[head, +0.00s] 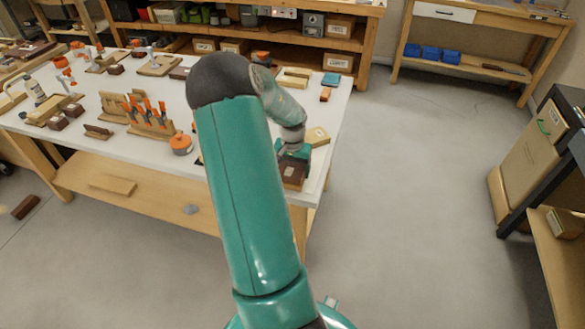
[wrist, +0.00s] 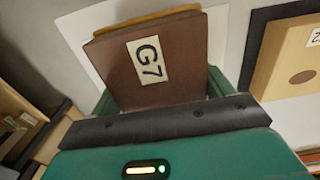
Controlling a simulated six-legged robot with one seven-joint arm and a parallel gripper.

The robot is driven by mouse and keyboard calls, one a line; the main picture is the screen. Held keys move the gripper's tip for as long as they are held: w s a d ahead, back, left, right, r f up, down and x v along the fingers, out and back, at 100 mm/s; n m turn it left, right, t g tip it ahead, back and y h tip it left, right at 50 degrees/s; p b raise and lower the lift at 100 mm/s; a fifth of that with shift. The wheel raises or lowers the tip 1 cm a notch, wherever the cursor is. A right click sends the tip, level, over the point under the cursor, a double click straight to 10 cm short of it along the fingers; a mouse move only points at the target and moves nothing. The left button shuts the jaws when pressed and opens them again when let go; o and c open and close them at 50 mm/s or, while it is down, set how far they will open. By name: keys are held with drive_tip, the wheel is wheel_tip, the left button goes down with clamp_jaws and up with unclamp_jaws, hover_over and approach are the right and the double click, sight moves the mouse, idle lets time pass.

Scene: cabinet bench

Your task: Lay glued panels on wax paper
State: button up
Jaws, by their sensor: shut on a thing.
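My gripper (wrist: 160,88) is shut on a dark brown panel (wrist: 185,60) labelled G7, with one green finger on each side of it. In the wrist view a lighter, yellowish wood edge shows just behind the brown panel. A white sheet (wrist: 76,24), which looks like the wax paper, shows around the panel. I cannot tell whether the panel touches the sheet. In the head view my gripper (head: 294,160) and the brown panel (head: 292,174) are at the right front corner of the white-topped bench (head: 215,205). My arm hides part of the bench.
A light wood panel (wrist: 288,62) with a dark round spot lies on a dark sheet to the right. Orange-handled tools in a wooden rack (head: 150,125), an orange round container (head: 181,144) and several blocks stand on the bench's left. The floor (head: 420,180) to the right is clear.

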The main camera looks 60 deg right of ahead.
drive_tip(key=shift+f, duration=0.1)
drive_tip(key=o, duration=1.1)
drive_tip(key=shift+o, duration=0.2)
wheel_tip(320, 180, up, 12)
drive_tip(key=shift+r, duration=0.2)
